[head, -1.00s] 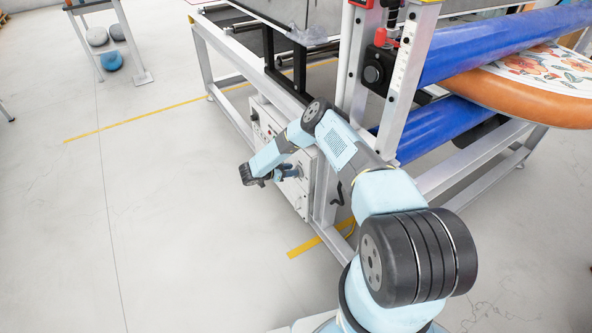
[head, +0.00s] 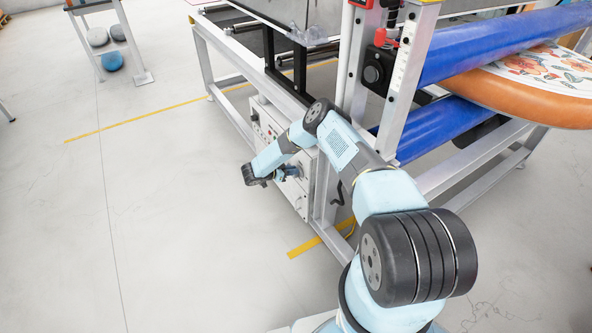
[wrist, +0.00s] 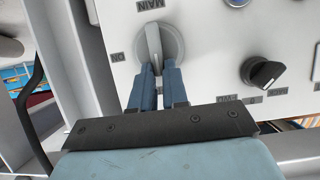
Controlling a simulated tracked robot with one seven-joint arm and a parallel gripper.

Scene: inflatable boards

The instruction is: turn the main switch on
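The main switch (wrist: 153,42) is a grey rotary knob with a raised handle on the white control panel. In the wrist view its handle stands nearly upright, and a MAIN label shows upside down above it. A small ON label (wrist: 118,57) is on its left. My gripper (wrist: 159,68) has its two blue fingers close together on either side of the handle's lower end, which they appear to pinch. The fingertips hide part of the knob's lower rim. In the head view my gripper (head: 284,172) is at the panel's front, and my wrist hides the switch.
A black knob (wrist: 263,73) sits right of the main switch. The control box (head: 265,118) is mounted low in the metal frame (head: 228,108). A dark cable (wrist: 30,105) hangs at the left in the wrist view. Open floor (head: 190,220) lies left of the machine.

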